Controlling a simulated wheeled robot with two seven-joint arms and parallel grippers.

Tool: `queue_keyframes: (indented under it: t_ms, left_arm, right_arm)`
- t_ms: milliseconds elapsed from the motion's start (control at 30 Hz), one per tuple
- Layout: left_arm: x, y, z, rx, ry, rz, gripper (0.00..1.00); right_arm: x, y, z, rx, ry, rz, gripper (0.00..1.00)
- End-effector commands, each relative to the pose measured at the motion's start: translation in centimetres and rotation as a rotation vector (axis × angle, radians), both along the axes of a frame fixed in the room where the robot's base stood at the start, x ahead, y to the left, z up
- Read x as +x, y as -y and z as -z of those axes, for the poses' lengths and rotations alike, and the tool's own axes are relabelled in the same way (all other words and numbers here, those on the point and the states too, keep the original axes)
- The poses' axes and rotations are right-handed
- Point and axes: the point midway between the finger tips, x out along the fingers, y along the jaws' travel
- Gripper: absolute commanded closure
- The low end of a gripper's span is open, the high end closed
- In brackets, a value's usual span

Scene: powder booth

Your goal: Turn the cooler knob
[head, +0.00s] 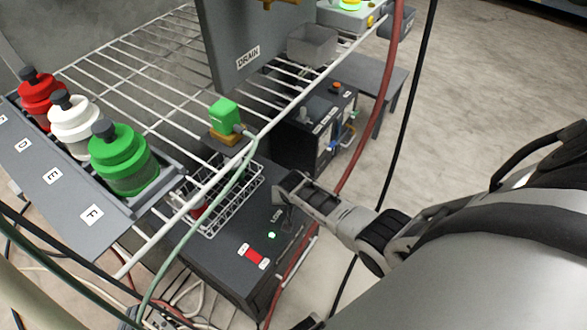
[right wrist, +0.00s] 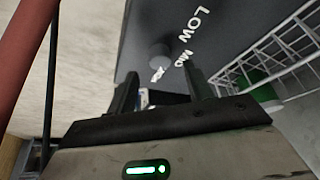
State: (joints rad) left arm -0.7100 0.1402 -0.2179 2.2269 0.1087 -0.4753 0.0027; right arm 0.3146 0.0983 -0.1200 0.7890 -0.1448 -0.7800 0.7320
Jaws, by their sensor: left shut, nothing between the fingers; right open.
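The cooler is a dark box (head: 225,255) under the wire rack, with a LOW label, a green light and a red switch on its top. The knob (right wrist: 159,54) is a dark round dial with a pale pointer mark, beside the LOW and MID labels in the right wrist view. The arm in the head view comes in from the right, and its gripper (head: 288,188) is over the label end of the cooler, hiding the knob there. In the right wrist view my right gripper (right wrist: 160,88) is open, its fingers apart just short of the knob. I cannot make out my left gripper.
A white wire basket (head: 232,208) is beside the labels. A red hose (head: 372,135) and black cable hang near the arm. Open floor (head: 480,90) lies right.

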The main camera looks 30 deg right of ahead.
Motion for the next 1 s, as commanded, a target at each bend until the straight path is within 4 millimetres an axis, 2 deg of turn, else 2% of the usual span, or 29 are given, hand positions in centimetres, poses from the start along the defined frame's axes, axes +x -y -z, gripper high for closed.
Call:
queue_keyframes:
  t_ms: [33,100,400,633,1000]
  left_arm:
    - [-0.1,0.0,-1.3,-0.001,-0.013,-0.003,1.0]
    - [-0.1,-0.2,-1.6,0.004,-0.025,-0.007,1.0]
    - [0.2,-0.8,-2.3,0.068,-0.033,-0.001,1.0]
    - [-0.1,-1.0,-1.9,0.09,-0.047,0.005,1.0]
    - [-0.1,-1.0,-1.8,0.093,-0.049,0.01,1.0]
  right_arm:
    - [-0.6,-0.3,-2.2,0.001,0.0,0.0,0.48]
    - [-1.1,-0.7,-3.8,0.001,0.002,-0.001,0.48]
    - [-3.3,-2.0,-9.3,0.002,0.0,0.001,0.48]
    - [-3.9,-2.4,-11.1,0.001,-0.001,0.001,0.48]
    - [-4.0,-2.4,-11.2,0.001,-0.001,0.001,0.48]
